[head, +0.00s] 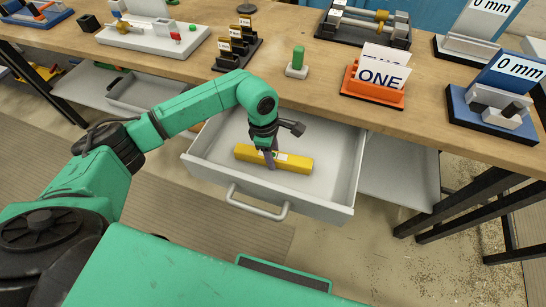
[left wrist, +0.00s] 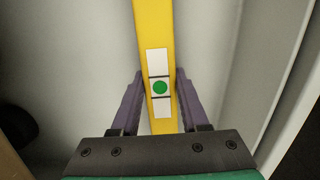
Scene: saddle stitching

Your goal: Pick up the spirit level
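The spirit level (head: 295,163) is a long yellow bar with a white label and a green round vial. It lies in the open grey drawer (head: 226,160). My left gripper (head: 271,160) reaches down into the drawer at the middle of the level. In the left wrist view, the purple fingers (left wrist: 161,80) stand on both sides of the level (left wrist: 154,25), at its label, and seem to touch its edges. They look shut on it. The level looks at or very near the drawer floor. My right gripper is not in view.
The drawer walls and front handle (head: 257,207) surround the level. The wooden bench (head: 180,82) above holds an orange card holder (head: 372,91), a green-topped piece (head: 298,60), a black stepped rack (head: 237,52) and blue gauge stands (head: 492,108).

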